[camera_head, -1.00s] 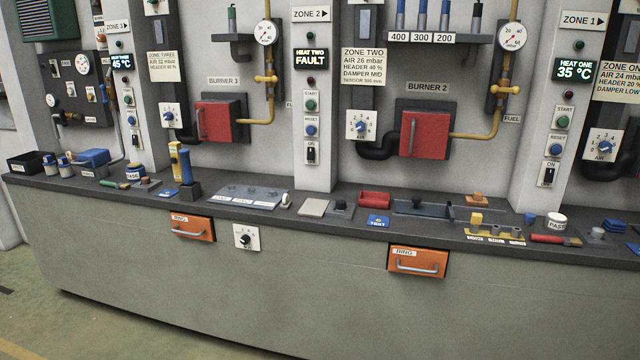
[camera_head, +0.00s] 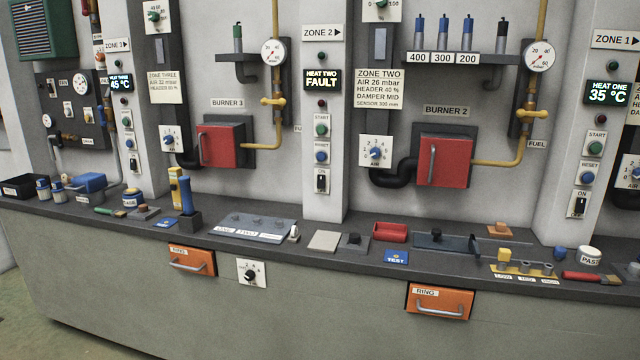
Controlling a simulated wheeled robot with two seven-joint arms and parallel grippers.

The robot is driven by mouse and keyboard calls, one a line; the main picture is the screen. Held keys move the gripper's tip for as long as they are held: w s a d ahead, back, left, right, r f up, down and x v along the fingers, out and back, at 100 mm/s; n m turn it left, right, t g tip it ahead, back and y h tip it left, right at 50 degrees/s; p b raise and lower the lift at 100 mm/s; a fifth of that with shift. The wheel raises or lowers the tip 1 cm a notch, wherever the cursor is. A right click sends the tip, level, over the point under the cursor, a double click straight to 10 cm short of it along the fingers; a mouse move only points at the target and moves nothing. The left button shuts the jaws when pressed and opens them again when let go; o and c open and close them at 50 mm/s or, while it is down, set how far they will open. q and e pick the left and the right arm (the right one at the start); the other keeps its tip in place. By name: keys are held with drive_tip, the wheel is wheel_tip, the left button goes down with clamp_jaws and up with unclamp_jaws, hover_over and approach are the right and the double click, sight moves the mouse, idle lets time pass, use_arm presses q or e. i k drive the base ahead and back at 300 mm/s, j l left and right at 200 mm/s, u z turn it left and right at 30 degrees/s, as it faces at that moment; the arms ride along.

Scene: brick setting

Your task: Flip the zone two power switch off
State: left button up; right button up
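The zone two power switch (camera_head: 322,181) is a small dark toggle on a white plate. It sits low on the pillar headed by the "ZONE 2" sign (camera_head: 322,33), under the green start button (camera_head: 321,130) and the blue reset button (camera_head: 322,157). Its lever looks raised toward the "ON" label, though it is small. The zone two display (camera_head: 322,81) reads "HEAT TWO FAULT". Neither gripper shows in the head view.
A grey counter (camera_head: 140,225) runs below the pillars. A white knob-like piece (camera_head: 294,233), a flat pale plate (camera_head: 324,241) and a red tray (camera_head: 390,232) stand near the zone two pillar. Orange drawers (camera_head: 192,261) (camera_head: 439,301) are in the counter front.

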sight(321, 179)
drive_tip(key=i+j, duration=1)
drive_tip(key=i, duration=0.15)
drive_tip(key=i+j, duration=0.95)
drive_tip(key=i, duration=0.15)
